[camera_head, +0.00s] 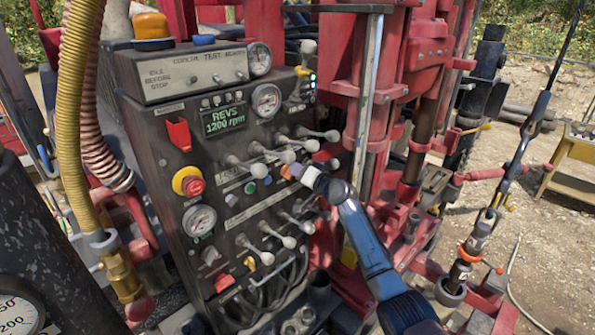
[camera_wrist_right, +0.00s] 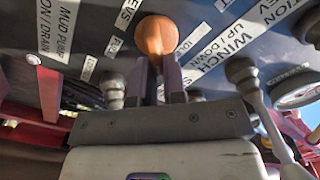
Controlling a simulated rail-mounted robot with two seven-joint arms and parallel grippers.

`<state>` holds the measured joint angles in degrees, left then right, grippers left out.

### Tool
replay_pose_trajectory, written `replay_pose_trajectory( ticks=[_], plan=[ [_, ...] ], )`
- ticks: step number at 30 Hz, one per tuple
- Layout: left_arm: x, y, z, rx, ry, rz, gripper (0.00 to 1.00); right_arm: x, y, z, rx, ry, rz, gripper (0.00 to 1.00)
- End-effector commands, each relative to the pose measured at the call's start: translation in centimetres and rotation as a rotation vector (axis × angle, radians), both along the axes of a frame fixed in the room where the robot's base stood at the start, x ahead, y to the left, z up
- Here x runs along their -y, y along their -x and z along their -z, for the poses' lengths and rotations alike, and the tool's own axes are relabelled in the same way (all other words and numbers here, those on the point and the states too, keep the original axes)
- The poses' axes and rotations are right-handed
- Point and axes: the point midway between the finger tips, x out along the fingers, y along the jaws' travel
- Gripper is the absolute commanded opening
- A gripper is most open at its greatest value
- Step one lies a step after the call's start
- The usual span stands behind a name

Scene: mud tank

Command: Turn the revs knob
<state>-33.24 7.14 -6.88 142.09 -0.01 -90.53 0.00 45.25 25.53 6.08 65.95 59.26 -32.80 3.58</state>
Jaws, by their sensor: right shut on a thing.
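The revs knob (camera_wrist_right: 155,36) is a round orange knob on the dark control panel. In the right wrist view it sits at the fingertips, beside a white label of which "EVS" can be read. In the head view only a little orange (camera_head: 286,172) shows at the tip of my right gripper (camera_head: 292,172). That gripper reaches in from the lower right and is shut on the knob; its two dark fingers (camera_wrist_right: 155,72) lie on either side of it. A green display (camera_head: 223,120) reads "REVS 1200 rpm". My left gripper is not in view.
Several ball-ended levers (camera_head: 258,170) stick out around the knob, and more (camera_head: 265,228) lie below. A lever (camera_wrist_right: 243,75) stands close right of the fingers in the wrist view. A red emergency button (camera_head: 194,186) is at left. Red rig posts (camera_head: 345,60) rise right of the panel.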

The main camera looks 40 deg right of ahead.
Motion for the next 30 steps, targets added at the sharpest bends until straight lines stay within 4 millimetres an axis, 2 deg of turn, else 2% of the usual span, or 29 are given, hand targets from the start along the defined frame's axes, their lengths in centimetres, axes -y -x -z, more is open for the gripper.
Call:
replay_pose_trajectory(
  ticks=[11,12,19,30],
  plan=[
    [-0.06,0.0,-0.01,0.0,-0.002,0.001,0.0,0.0,0.0,-0.06,0.001,-0.003,0.0,0.0],
    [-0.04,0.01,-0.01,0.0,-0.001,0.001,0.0,0.0,0.0,-0.06,0.001,-0.002,0.0,0.15],
    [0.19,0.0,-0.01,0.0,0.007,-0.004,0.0,0.01,0.0,-0.04,0.001,-0.002,0.0,0.37],
    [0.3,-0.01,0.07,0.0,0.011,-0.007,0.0,0.1,0.57,0.13,0.0,-0.001,0.0,0.37]
  ],
)
